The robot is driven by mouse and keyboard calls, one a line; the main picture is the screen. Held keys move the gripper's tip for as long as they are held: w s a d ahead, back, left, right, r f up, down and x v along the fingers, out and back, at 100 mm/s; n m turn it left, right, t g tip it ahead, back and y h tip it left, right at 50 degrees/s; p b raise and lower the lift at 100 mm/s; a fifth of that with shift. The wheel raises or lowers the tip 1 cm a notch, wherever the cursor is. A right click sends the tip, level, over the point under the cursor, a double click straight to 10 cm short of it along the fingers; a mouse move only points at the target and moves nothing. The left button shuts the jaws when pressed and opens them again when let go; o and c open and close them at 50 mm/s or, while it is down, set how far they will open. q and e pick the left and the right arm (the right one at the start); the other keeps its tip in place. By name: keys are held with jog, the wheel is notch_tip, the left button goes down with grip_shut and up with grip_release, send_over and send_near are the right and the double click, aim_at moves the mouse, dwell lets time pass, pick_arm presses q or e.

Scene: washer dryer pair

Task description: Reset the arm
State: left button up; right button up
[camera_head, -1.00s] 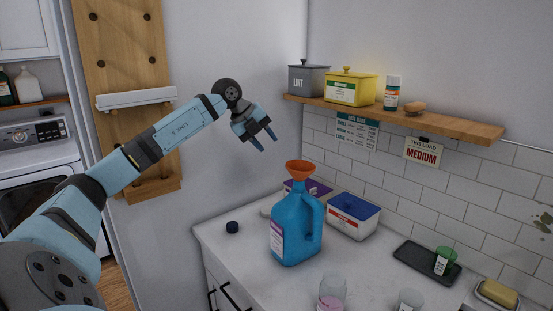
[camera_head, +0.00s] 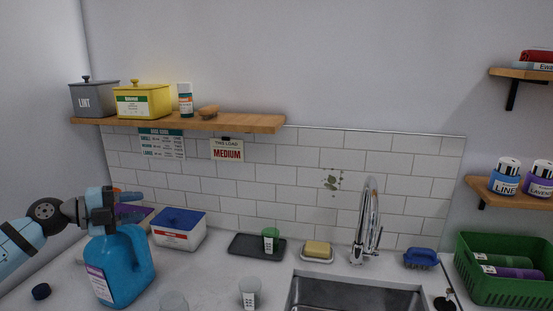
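My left gripper (camera_head: 122,204) comes in from the left edge, in front of the top of a blue detergent jug (camera_head: 122,268), its fingers pointing right. The fingers look apart with nothing seen between them, though they overlap each other in this view. It covers most of the orange funnel on the jug; only a bit of orange shows behind it. I cannot tell whether the gripper touches the jug or funnel. My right gripper is not in view.
A blue-lidded white box (camera_head: 178,231), a black tray (camera_head: 245,251) with a green cup, and a soap dish (camera_head: 317,257) stand along the wall. A sink (camera_head: 355,293) with a tall faucet (camera_head: 369,225) and a green basket (camera_head: 508,270) are further right. A wooden shelf (camera_head: 235,123) hangs above.

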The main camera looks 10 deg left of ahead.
pick_arm(q)
jog(key=s+d+f+n+t, duration=0.2)
jog(key=d+f+n+t, duration=0.1)
jog(key=d+n+t, duration=0.2)
jog(key=s+d+f+n+g+y, duration=0.1)
jog(key=s+f+n+y, duration=0.55)
jog(key=f+n, duration=0.25)
jog(key=s+d+f+n+g+y, duration=0.1)
jog(key=s+f+n+y, duration=0.4)
jog(key=f+n+y, duration=0.35)
jog(key=s+d+f+g+h, duration=0.1)
jog(key=s+d+f+g, duration=0.25)
jog(key=s, duration=0.35)
jog(key=s+d+f+n+g+h, duration=0.1)
jog(key=s+d+f+g, duration=0.2)
jog(key=s, duration=0.4)
jog(key=s+d+f+g+h, duration=0.1)
jog(key=s+d+f+g, duration=0.2)
jog(key=s, duration=0.4)
jog(key=w+d+f+t+h+p, duration=0.3)
jog(key=w+d+f+t+p, duration=0.2)
jog(key=w+d+f+t, duration=0.1)
jog(key=shift+w+f+m, duration=0.45)
jog(key=shift+f, duration=0.5)
